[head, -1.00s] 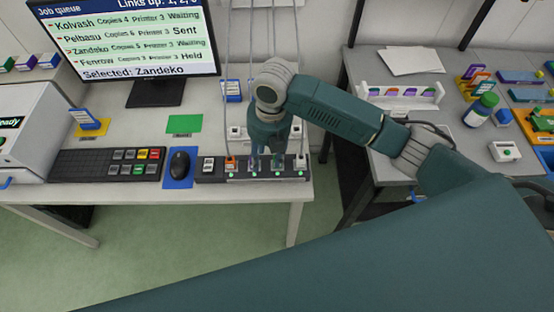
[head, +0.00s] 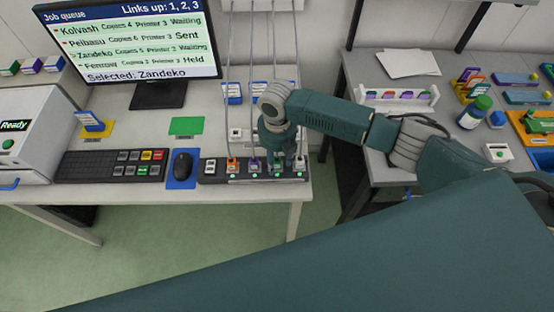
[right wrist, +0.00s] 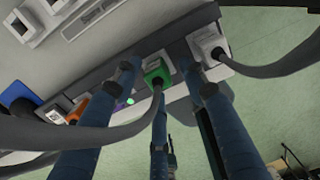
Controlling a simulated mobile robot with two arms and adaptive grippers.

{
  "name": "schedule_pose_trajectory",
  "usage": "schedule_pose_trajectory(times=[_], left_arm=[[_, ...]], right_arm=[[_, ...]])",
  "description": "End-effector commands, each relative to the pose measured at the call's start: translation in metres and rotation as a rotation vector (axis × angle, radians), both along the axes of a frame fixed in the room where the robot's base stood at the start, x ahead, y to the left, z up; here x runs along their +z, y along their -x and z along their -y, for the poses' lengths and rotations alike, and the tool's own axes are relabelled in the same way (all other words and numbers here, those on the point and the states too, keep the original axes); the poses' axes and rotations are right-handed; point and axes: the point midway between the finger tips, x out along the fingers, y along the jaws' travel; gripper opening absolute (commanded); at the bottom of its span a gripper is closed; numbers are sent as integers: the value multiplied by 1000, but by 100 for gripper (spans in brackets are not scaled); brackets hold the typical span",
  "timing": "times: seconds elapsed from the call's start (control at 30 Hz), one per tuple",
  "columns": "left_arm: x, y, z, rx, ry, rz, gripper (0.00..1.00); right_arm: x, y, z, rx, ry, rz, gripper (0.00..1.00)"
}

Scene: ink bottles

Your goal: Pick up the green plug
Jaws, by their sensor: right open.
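The green plug (right wrist: 158,73) sits in the power strip (right wrist: 90,88), with a grey cable running from it, in the right wrist view. In the head view the green plug (head: 278,166) is partly hidden by my right gripper (head: 285,160). My right gripper is open, pointing down over the strip, with its dark blue fingers on either side of the green plug. I cannot tell whether they touch it. My left gripper is not in view.
An orange plug (head: 232,164) and a purple plug (head: 254,166) sit to the left in the strip, a white plug (head: 299,163) to the right. Hanging cables rise behind them. A mouse (head: 181,163) and keyboard (head: 112,166) lie further left. A second table (head: 365,72) stands right.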

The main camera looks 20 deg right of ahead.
Motion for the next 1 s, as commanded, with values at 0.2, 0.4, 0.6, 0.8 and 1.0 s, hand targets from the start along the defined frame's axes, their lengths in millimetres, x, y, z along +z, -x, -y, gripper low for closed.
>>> schedule_pose_trajectory(times=[0.2, 0.4, 0.6, 0.8, 1.0], left_arm=[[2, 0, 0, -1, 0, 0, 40], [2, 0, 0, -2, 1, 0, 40], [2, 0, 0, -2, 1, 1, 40], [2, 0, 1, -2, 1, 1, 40], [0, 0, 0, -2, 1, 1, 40]], right_arm=[[-12, 0, 0, 2, -1, 1, 42], [-12, 0, 0, 1, -1, 1, 28], [-12, 1, 0, 1, 1, -1, 3], [-12, 1, 0, 1, 1, -2, 3], [-4, 1, 0, 1, 1, -2, 3]])
